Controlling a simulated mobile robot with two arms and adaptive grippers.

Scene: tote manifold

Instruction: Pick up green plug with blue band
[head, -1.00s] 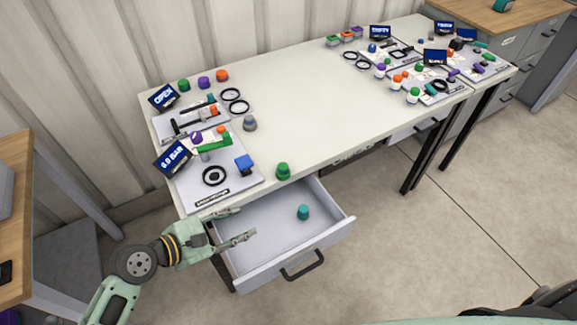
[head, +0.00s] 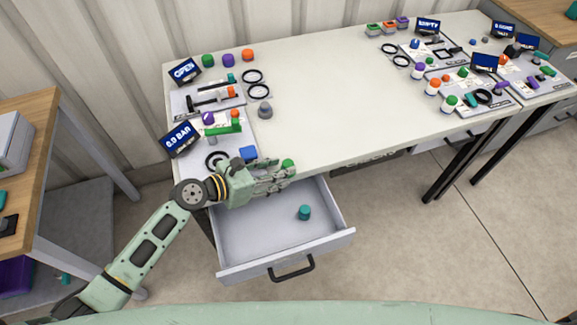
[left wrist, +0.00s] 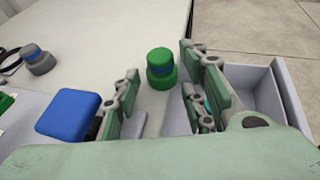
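The green plug with a blue band (left wrist: 161,68) stands upright near the table's front edge in the left wrist view. In the head view only its green top (head: 289,163) shows, beside my left gripper's fingertips; the rest is hidden by the fingers. My left gripper (head: 282,176) reaches in from the left at the table edge, above the back of the open drawer. In the left wrist view its fingers (left wrist: 160,90) are spread apart, with the plug ahead of the gap between them and nothing held. My right gripper is not in view.
The open drawer (head: 284,270) below holds a teal plug (head: 304,212). A blue block (left wrist: 68,113) on the panel lies close to my left fingers. A grey plug (head: 265,110) and black rings stand farther back. The table's middle is clear.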

